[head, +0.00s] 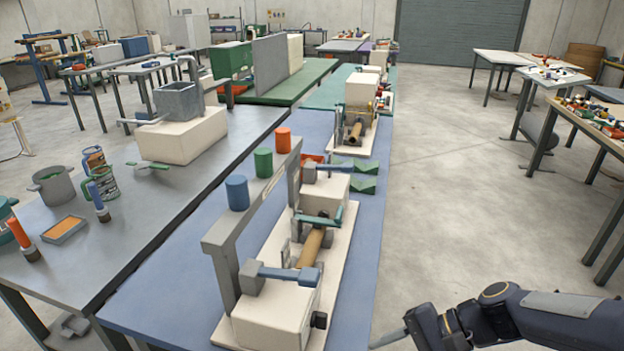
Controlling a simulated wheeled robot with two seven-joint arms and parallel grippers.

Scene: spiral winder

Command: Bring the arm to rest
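The spiral winder stands on a cream base plate (343,262) on the blue-topped table. It has a cream block (277,315) at the near end, a grey upright frame (222,262), blue levers (290,273) and a tan tube (311,247) lying between its ends. A teal bar (320,219) crosses above the tube. My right gripper (398,338) is at the bottom edge, right of the table and apart from the winder. Its fingers are partly cut off, so I cannot tell whether it is open. My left gripper is out of view.
Blue (237,193), green (263,161) and orange (283,140) cylinders stand by the frame. A grey table (130,240) with a hopper machine (178,101) adjoins on the left. Open floor (470,200) lies to the right, before several cluttered tables.

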